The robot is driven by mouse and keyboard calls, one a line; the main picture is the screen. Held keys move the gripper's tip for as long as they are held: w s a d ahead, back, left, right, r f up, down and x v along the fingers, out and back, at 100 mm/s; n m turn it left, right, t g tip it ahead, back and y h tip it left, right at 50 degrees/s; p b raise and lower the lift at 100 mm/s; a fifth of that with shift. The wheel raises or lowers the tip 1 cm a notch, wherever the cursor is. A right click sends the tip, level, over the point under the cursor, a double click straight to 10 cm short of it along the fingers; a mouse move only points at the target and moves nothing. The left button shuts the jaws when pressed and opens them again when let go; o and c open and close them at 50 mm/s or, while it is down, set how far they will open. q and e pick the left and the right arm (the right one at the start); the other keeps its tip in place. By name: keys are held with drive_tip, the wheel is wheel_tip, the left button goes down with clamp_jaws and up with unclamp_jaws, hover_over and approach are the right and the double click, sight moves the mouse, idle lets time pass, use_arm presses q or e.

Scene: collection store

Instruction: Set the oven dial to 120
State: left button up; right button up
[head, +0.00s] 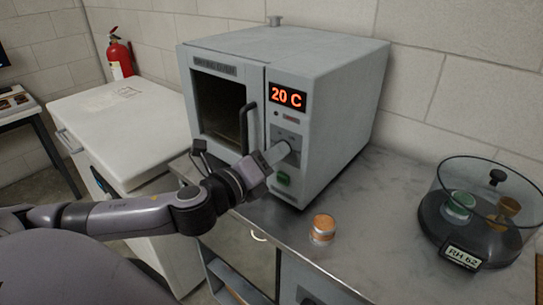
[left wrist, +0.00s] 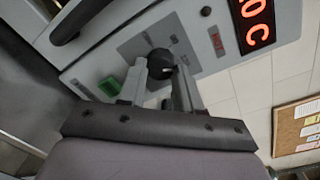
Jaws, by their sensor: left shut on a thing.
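The oven (head: 325,75) is a grey box on the counter with a dark glass door and a red display (head: 288,96) reading 20 C. The oven dial (left wrist: 161,61) is a round black knob on a grey plate in the left wrist view. My left gripper (head: 276,153) reaches the front panel, and its fingers (left wrist: 168,75) are shut on the dial from both sides. A green switch (head: 284,179) sits below the dial. My right gripper is not in view.
A small orange-topped jar (head: 323,228) stands on the counter (head: 375,215) in front of the oven. A round glass desiccator (head: 447,215) labelled RH 62 stands at the right. The oven door handle (head: 245,128) juts out close to my left gripper.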

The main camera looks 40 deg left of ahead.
use_arm(q)
drive_tip(key=o, duration=1)
drive_tip(key=shift+o, duration=0.2)
drive_tip(key=s, duration=0.7)
drive_tip(key=shift+a+r, duration=0.2)
drive_tip(key=shift+s, duration=0.1)
